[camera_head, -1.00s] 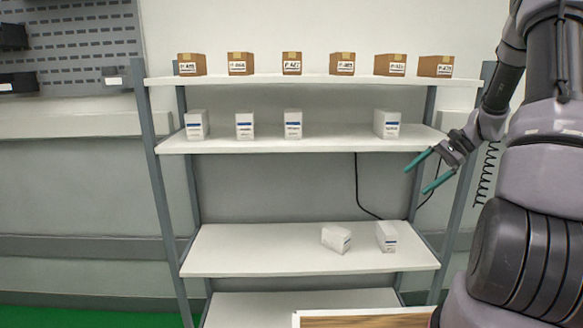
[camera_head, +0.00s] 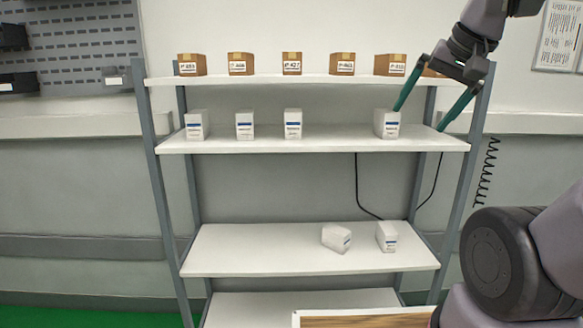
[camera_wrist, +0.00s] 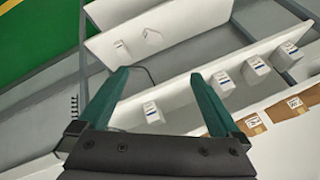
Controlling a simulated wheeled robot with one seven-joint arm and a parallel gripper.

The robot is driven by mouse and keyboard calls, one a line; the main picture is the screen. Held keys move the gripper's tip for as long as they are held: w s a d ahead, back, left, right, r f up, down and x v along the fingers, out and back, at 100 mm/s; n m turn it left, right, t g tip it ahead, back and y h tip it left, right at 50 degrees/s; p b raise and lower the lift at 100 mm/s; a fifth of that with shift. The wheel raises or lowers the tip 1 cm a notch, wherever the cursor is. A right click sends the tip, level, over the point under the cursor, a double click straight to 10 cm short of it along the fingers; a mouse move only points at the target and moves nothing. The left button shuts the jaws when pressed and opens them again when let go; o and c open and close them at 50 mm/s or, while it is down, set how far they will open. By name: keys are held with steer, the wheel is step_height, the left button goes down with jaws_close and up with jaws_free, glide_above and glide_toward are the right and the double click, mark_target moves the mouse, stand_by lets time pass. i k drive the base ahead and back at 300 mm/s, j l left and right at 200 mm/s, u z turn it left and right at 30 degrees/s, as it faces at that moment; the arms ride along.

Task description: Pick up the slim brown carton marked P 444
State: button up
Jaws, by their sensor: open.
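Several brown cartons with white labels stand in a row on the top shelf (camera_head: 260,80) in the head view. The narrowest is the third from the left, a slim brown carton (camera_head: 292,63); its label is too small to read surely as P 444. My gripper (camera_head: 418,119) is open and empty at the shelf's right end, fingers pointing down. It is well right of the slim carton and partly hides the rightmost brown carton (camera_head: 432,72). In the wrist view, nothing is between my gripper's fingers (camera_wrist: 160,73); brown cartons (camera_wrist: 250,124) show at lower right.
White cartons (camera_head: 387,124) stand on the second shelf (camera_head: 340,142), one close to my left finger. Two more white cartons (camera_head: 336,238) are on the lower shelf (camera_head: 270,260). A grey upright post (camera_head: 470,150) is beside my right finger. The wall above the top shelf is clear.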

mark_target(239, 63)
steer(key=i+l+u, duration=0.15)
steer(key=u, duration=0.2)
steer(key=i+l+u, duration=0.1)
steer(key=l+u, duration=0.15)
steer(key=u, duration=0.15)
steer(key=i+l+u, duration=0.1)
steer(key=l+u, duration=0.25)
steer(key=j, duration=0.15)
